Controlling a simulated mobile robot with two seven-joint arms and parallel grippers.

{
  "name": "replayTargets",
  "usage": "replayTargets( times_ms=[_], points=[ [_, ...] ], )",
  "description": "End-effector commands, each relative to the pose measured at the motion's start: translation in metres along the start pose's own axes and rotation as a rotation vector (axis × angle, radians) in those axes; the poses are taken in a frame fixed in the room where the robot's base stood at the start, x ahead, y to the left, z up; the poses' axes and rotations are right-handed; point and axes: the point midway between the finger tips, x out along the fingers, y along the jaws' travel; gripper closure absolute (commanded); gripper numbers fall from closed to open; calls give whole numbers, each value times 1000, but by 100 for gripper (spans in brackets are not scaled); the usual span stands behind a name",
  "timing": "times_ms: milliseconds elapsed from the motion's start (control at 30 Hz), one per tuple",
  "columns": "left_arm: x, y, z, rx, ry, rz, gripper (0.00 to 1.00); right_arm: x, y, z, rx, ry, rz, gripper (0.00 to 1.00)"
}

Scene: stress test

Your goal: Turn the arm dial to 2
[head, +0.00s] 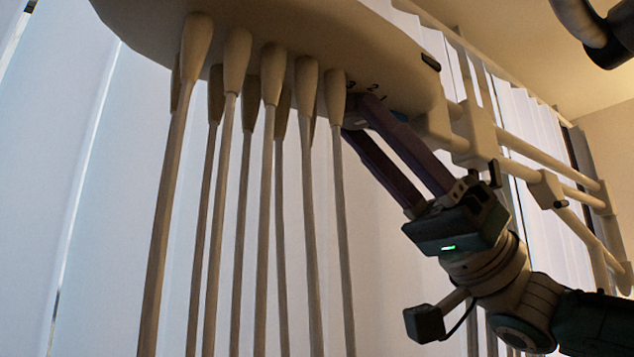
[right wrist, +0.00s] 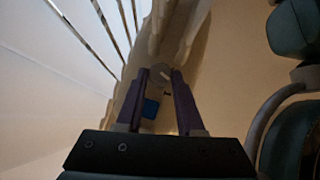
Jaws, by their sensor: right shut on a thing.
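The arm dial (right wrist: 160,74) shows in the right wrist view as a small round grey knob with a pale mark, between the fingertips. It is on the underside of a large beige housing (head: 290,30). In the head view the printed numbers 3, 2 and 1 (head: 373,87) show beside the fingertips, and the dial itself is mostly hidden there. My right gripper (head: 358,115) reaches up from the lower right with its purple fingers shut on the dial; it also shows in the right wrist view (right wrist: 160,73). I cannot read which number the dial points to. My left gripper is not in view.
Several long beige rods (head: 265,200) with thick tops hang from the housing, just left of my right gripper. Beige rails (head: 540,155) run off to the right behind my wrist. A small blue patch (right wrist: 151,108) lies between my fingers. Pale vertical blinds (head: 90,200) stand behind.

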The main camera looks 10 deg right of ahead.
Motion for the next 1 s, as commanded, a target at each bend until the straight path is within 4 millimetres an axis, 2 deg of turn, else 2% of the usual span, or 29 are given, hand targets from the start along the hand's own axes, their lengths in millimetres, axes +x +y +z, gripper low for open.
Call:
replayTargets(
  times_ms=[433,833,867,1000],
  points=[
    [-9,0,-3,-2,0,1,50,1,-7,0,-239,2,241,100],
    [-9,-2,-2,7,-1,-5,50,1,-7,0,-267,0,265,100],
    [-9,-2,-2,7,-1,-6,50,1,-7,0,-267,0,265,60],
    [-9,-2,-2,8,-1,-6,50,1,-7,0,-266,0,265,44]
  ],
)
